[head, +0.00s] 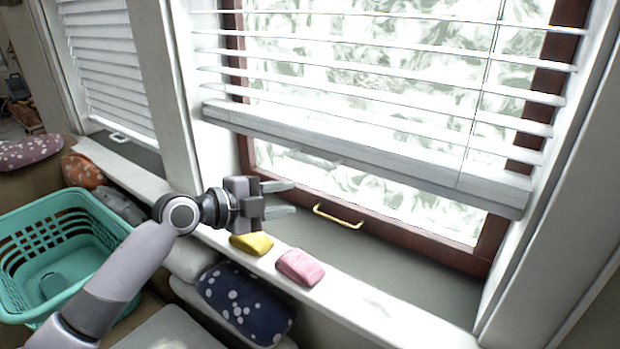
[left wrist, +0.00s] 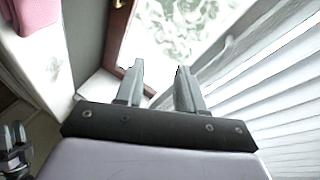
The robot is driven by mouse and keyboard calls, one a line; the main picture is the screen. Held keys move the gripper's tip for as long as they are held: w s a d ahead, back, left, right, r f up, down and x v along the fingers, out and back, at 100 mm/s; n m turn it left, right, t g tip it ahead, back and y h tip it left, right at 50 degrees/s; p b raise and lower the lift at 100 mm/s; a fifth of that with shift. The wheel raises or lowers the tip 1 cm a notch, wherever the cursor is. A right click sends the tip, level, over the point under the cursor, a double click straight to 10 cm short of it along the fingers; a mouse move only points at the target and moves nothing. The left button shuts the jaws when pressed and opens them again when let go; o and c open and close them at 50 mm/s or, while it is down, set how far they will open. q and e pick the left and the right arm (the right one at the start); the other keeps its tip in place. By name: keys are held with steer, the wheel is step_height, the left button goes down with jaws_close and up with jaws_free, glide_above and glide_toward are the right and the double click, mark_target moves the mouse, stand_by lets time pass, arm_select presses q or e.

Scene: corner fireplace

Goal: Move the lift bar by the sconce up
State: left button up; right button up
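A brass bar handle (head: 338,216) is fixed low on the dark red-brown frame of the right window, and its end also shows at the top of the left wrist view (left wrist: 118,4). A white handle (head: 119,138) sits below the blind of the left window. No sconce is in view, so I cannot tell which bar is by it. My left gripper (head: 283,198) is open and empty, left of the brass handle and apart from it. Its spread fingers (left wrist: 158,85) show in the left wrist view. Part of my right gripper (left wrist: 14,135) shows at that view's lower left, too small to judge.
A half-raised white blind (head: 370,155) hangs over the right window. A yellow block (head: 252,243) and a pink block (head: 300,267) lie on the white sill ledge (head: 372,318) below my gripper. A teal basket (head: 95,215) and a dark spotted cushion (head: 245,302) are at left and below.

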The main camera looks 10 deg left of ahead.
mark_target(307, 161)
arm_select(q)
step_height(307, 161, up, 6)
steer(key=w+r+m+h+b, duration=0.1)
steer(key=w+m+b, duration=0.1)
steer(key=m, duration=0.2)
steer(key=shift+f+p+x, duration=0.15)
steer(key=shift+p+x, duration=0.15)
steer(key=shift+x, duration=1.3)
steer(key=shift+f+p+x, duration=0.15)
steer(key=shift+p+x, duration=0.15)
steer(key=shift+x, duration=1.25)
steer(key=shift+s, duration=0.1)
jaws_close()
